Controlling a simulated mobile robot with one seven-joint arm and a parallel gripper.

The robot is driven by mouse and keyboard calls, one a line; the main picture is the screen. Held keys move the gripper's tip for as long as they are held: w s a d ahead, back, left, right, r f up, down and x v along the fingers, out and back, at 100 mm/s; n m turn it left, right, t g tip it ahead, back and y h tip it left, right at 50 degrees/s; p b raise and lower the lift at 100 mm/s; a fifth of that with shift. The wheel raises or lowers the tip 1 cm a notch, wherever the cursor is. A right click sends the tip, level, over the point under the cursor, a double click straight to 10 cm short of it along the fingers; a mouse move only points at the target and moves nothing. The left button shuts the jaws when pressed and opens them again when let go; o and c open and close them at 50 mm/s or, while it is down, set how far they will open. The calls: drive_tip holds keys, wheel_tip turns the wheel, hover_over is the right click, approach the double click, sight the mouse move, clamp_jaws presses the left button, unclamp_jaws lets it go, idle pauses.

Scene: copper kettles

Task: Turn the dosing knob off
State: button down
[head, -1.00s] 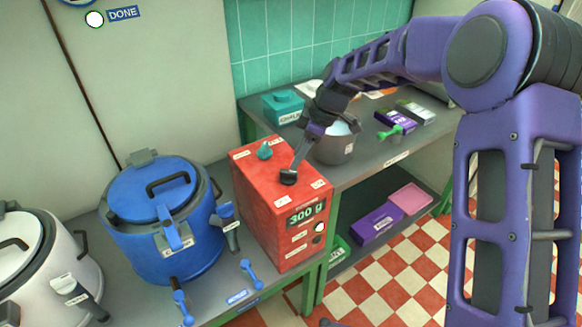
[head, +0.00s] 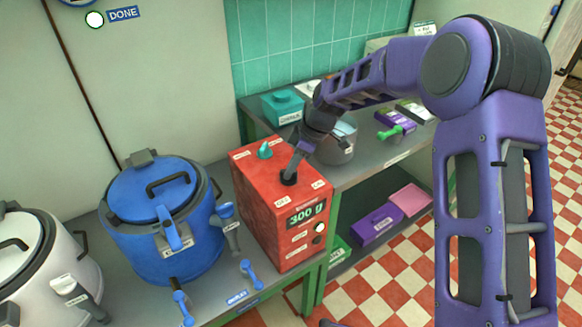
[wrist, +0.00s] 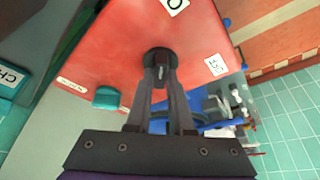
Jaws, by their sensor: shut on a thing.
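The red dosing box (head: 262,210) stands on the bench and its front display reads 300 g. A round black knob (head: 288,179) sits on its top, with small white labels near it. In the wrist view the black knob (wrist: 160,56) is between my fingertips. My gripper (head: 291,172) reaches down from the upper right and is shut on this knob; it also shows in the wrist view (wrist: 160,72). The fingers hide part of the knob, so its pointing direction is unclear. A teal knob (head: 265,150) is farther back on the box top and apart from my gripper.
A blue lidded kettle (head: 150,235) stands left of the box, with a white kettle (head: 30,265) beyond it. A grey pot (head: 335,150) stands close behind my wrist. A teal box (head: 282,107) is on the back bench. Blue levers (head: 251,273) are at the front edge.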

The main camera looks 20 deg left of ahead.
drive_tip(key=shift+m+b, duration=0.3)
drive_tip(key=shift+m, duration=0.1)
drive_tip(key=m+t+b, duration=0.1)
drive_tip(key=m, duration=0.1)
drive_tip(key=shift+s+m+b, duration=0.1)
drive_tip(key=shift+m+b, duration=0.2)
drive_tip(key=shift+b, duration=0.05)
drive_tip(key=m+t+b, duration=0.1)
drive_tip(key=m, duration=0.1)
drive_tip(key=m+t+h, duration=0.1)
drive_tip(key=m, duration=0.2)
drive_tip(key=shift+s+a+b, duration=0.15)
drive_tip(key=shift+b, duration=0.2)
drive_tip(key=m+t+h, duration=0.1)
drive_tip(key=m, duration=0.3)
drive_tip(key=shift+a+m, duration=0.15)
drive_tip(key=shift+m, duration=0.25)
drive_tip(key=m+t+h, duration=0.1)
drive_tip(key=m+h, duration=0.1)
drive_tip(key=m, duration=0.2)
drive_tip(key=shift+m+b, duration=0.35)
drive_tip(key=shift+m, duration=0.05)
drive_tip(key=c, duration=0.8)
unclamp_jaws()
